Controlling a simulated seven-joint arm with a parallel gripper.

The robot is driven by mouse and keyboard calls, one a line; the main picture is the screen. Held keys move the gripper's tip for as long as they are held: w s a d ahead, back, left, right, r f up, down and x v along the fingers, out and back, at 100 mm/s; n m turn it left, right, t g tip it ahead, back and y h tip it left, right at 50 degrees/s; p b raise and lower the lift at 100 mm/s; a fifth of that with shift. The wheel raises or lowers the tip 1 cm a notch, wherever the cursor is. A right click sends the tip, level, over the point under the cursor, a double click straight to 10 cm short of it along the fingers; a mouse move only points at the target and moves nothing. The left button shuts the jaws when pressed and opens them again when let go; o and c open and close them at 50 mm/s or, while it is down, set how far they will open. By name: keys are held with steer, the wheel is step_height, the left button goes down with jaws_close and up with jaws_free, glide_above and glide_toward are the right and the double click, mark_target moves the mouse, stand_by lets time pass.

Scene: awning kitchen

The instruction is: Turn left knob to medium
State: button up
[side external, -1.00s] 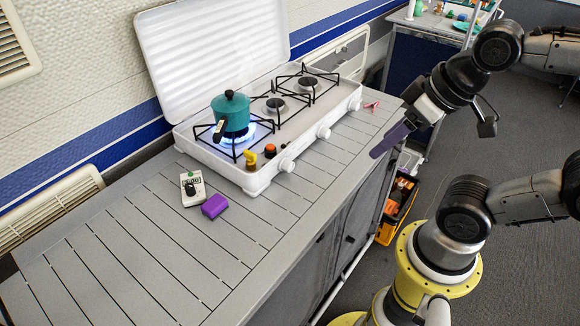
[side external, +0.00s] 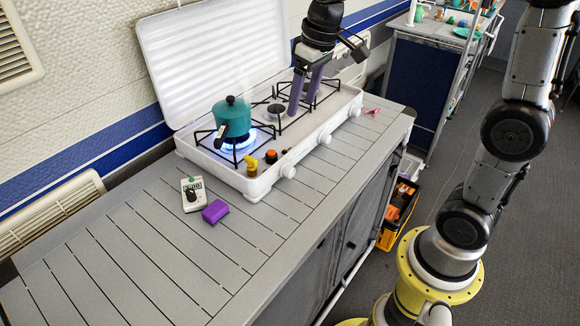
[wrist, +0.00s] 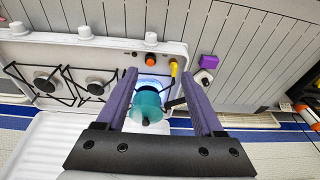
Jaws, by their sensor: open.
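The white gas stove (side external: 228,172) stands on the grey slatted counter with its lid raised. White knobs line its front edge. The leftmost white knob (side external: 288,170) is close to an orange knob; it also shows in the wrist view (wrist: 151,38). The middle knob (side external: 324,138) and right knob (side external: 355,110) lie farther along. The knobs' turn angles are too small to read. My gripper (side external: 302,110) points down over the right part of the stove. Its purple fingers, also in the wrist view (wrist: 159,74), are spread and empty, apart from the knobs.
A teal pot (side external: 232,117) sits on the left burner over a blue flame. An orange knob (side external: 271,155) and a yellow piece (side external: 251,162) are at the stove's front left. A purple block (side external: 215,211) and a small meter (side external: 192,195) lie on the otherwise clear left counter.

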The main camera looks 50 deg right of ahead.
steer(key=w+d+f+g, duration=0.1)
steer(key=w+d+f, duration=0.1)
steer(key=w+f, duration=0.25)
steer(key=g, duration=0.1)
glide_toward(290, 168)
steer(key=shift+m, duration=0.4)
steer(key=f, duration=0.9)
steer(key=shift+w+a+f, duration=0.1)
steer(key=shift+w+f, duration=0.1)
steer(key=shift+f, duration=0.2)
jaws_close()
